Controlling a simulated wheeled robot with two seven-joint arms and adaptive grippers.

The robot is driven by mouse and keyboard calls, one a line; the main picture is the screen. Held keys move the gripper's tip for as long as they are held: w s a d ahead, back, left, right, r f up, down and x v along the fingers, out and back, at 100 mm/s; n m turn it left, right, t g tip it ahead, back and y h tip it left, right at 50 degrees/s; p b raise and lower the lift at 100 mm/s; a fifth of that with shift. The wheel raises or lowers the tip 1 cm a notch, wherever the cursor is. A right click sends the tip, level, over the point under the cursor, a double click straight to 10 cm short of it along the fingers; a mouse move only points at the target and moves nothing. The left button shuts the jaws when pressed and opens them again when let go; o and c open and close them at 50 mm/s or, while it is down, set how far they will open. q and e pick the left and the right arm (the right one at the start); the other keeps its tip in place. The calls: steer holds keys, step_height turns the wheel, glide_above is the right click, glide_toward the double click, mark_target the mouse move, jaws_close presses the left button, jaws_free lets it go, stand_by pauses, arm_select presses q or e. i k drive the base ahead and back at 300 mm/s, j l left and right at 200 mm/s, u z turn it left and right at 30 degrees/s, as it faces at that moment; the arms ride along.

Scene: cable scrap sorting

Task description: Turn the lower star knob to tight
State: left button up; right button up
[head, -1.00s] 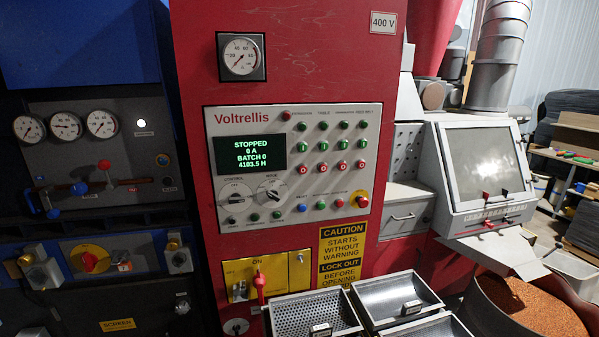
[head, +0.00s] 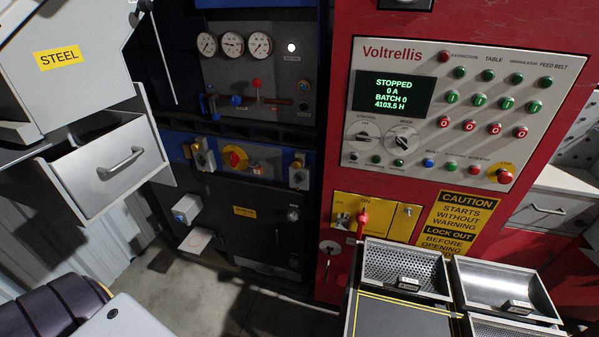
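No part that I can clearly make out as a star knob shows. The dark machine cabinet (head: 240,235) stands left of the red cabinet. On its lower door, a small round grey fitting (head: 293,214) sits at the right edge and another small fitting (head: 293,261) sits below it. Both are too small to tell their shape or setting. Two metal clamp-like fittings with knobs, a left one (head: 203,157) and a right one (head: 299,174), flank a red rotary switch (head: 236,157) on a yellow plate. Neither of my grippers is in view.
The red control cabinet (head: 340,100) reads STOPPED. Metal trays, one perforated (head: 405,268) and one plain (head: 500,285), stand in front of it. A grey drawer unit labelled STEEL (head: 60,60) is at left. Bare floor (head: 225,300) lies before the dark machine.

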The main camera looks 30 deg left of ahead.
mark_target(294, 260)
steer(key=u, duration=1.3)
